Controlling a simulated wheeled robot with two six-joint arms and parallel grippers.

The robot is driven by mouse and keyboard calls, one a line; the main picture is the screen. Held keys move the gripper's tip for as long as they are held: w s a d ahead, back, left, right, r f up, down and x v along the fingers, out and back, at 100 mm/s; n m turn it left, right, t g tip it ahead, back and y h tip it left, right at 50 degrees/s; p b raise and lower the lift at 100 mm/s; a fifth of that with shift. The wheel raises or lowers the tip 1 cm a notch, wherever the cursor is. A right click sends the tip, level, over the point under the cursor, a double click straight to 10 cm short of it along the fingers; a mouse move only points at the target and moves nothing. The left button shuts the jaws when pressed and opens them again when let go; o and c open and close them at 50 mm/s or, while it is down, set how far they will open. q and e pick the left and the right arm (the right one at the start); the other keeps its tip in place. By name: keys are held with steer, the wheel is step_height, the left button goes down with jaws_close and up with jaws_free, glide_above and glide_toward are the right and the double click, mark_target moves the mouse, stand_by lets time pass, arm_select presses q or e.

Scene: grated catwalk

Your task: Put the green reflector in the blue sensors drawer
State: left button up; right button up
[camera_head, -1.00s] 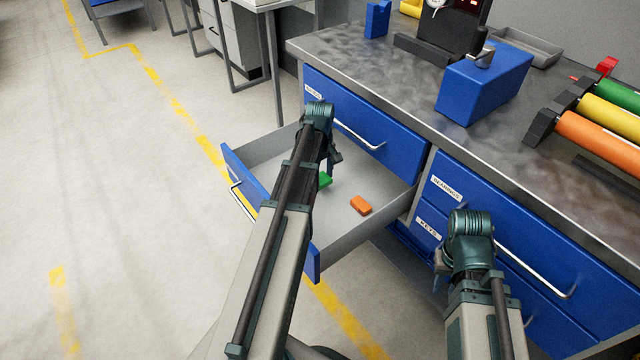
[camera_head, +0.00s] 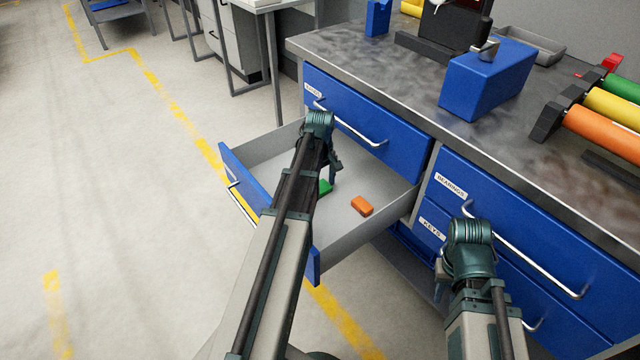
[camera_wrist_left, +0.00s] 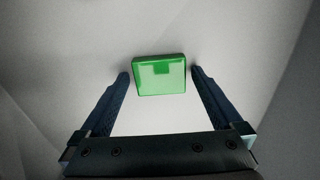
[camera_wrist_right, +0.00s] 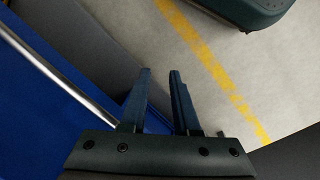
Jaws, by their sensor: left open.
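The green reflector (camera_head: 325,187) lies flat on the floor of the open drawer (camera_head: 345,238), partly hidden by my left arm in the head view. In the left wrist view the green reflector (camera_wrist_left: 160,75) sits between the fingertips of my left gripper (camera_head: 335,172). That gripper is open and points down into the drawer, with a gap on each side of the reflector. My right gripper (camera_wrist_right: 160,71) is slightly open and empty, in front of the closed drawers at the right. The open drawer's own label is not visible, so I cannot tell its name.
An orange block (camera_head: 362,205) lies in the same drawer. A closed blue drawer (camera_head: 370,125) sits just above it. Closed drawers labelled BEARINGS (camera_head: 451,186) and KEYS (camera_head: 433,228) are to the right. The bench top (camera_head: 400,90) holds a blue box (camera_head: 485,80) and coloured rolls (camera_head: 600,130).

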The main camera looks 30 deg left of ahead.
mark_target(320, 187)
arm_select(q)
steer(key=shift+r, duration=0.15)
step_height(320, 187, up, 12)
steer(key=p, duration=1.2)
steer(key=s+d+m, duration=0.6)
steer(key=d+m, duration=0.1)
steer(key=d, duration=0.3)
steer(key=s+d+m, duration=0.6)
steer(key=d+m, duration=0.1)
steer(key=d, duration=0.3)
steer(key=s+d+r+m+p, duration=0.1)
steer(key=d+r+p, duration=0.2)
steer(key=r+p, duration=0.3)
steer(key=s+d+r+m+p, duration=0.1)
steer(key=s+d+r+p, duration=0.1)
steer(key=d+r+p, duration=0.2)
steer(key=s+d+r+m+y+p, duration=0.1)
steer(key=d+r+p, duration=0.2)
steer(key=r+p, duration=0.7)
steer(key=shift+s+d+r, duration=0.2)
steer(key=shift+s+d, duration=0.05)
